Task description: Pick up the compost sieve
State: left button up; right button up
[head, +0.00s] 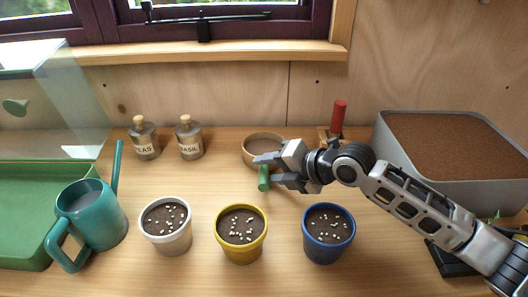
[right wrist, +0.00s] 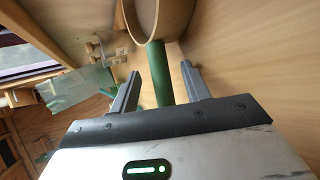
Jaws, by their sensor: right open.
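The compost sieve (head: 263,138) lies on the bench below the window, a round, shallow tan-rimmed sieve with a green handle (head: 263,178) toward the front. My right gripper (head: 270,168) comes in from the right at the handle. In the right wrist view the sieve's round rim (right wrist: 158,30) is at the top, and the green handle runs down between the two open fingers (right wrist: 161,75). Gaps show on both sides, so the fingers are beside the handle, not closed on it. Part of the handle is hidden by the gripper in the head view. My left gripper is not in view.
White (head: 166,240), yellow (head: 240,250) and blue (head: 327,248) seeded pots stand in front. A teal watering can (head: 100,222) and green tray (head: 22,180) are left. Two jars (head: 189,142) stand behind. A red-handled tool (head: 339,116) and a grey soil tub (head: 440,168) are right.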

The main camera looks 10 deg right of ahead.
jog(key=shift+w, duration=0.1)
jog(key=c, duration=1)
grip_shut()
